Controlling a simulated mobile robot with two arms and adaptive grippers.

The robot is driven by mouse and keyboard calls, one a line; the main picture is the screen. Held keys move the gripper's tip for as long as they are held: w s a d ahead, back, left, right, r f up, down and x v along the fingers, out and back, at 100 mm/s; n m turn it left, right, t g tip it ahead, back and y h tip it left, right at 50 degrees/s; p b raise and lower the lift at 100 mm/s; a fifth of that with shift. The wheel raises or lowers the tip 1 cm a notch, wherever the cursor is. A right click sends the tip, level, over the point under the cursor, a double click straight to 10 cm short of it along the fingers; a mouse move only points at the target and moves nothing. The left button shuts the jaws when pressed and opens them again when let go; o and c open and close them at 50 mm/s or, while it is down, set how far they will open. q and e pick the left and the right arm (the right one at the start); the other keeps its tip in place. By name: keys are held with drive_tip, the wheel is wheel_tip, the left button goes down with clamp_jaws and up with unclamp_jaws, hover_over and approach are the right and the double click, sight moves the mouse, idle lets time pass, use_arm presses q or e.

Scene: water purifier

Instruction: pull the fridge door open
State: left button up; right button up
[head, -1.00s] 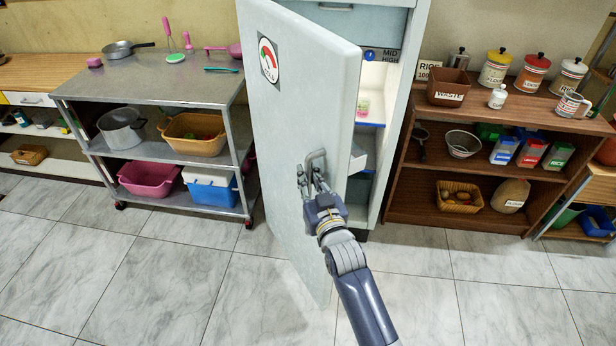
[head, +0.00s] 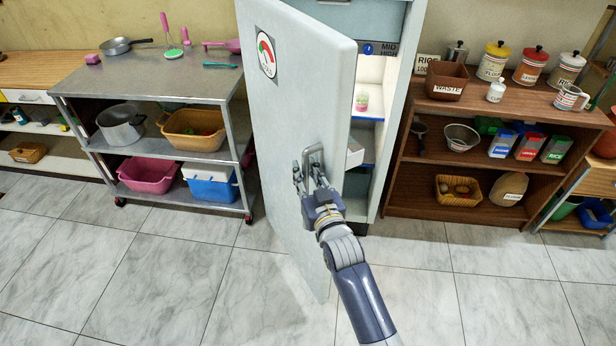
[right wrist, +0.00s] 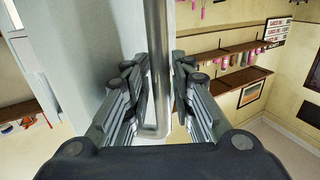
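The tall pale fridge door (head: 285,150) stands ajar, with its handle side swung out toward me. Its metal bar handle (head: 306,158) is near the door's free edge; the bar (right wrist: 159,70) runs upright through the right wrist view. Through the gap I see the fridge's inner shelves (head: 367,125) with a small pink and green item. My left gripper is not in view.
A metal rack cart (head: 155,80) with bins stands left of the door. A brown wooden shelf (head: 420,180) with jars and boxes stands right of the fridge. The tiled floor (head: 150,270) in front is clear.

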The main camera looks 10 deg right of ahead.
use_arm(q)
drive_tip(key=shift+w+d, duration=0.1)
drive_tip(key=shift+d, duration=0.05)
use_arm(e)
drive_tip(key=s+d, duration=0.1)
drive_tip(key=s, duration=1.1)
drive_tip(key=shift+d, duration=0.25)
drive_tip(key=shift+c, duration=0.6)
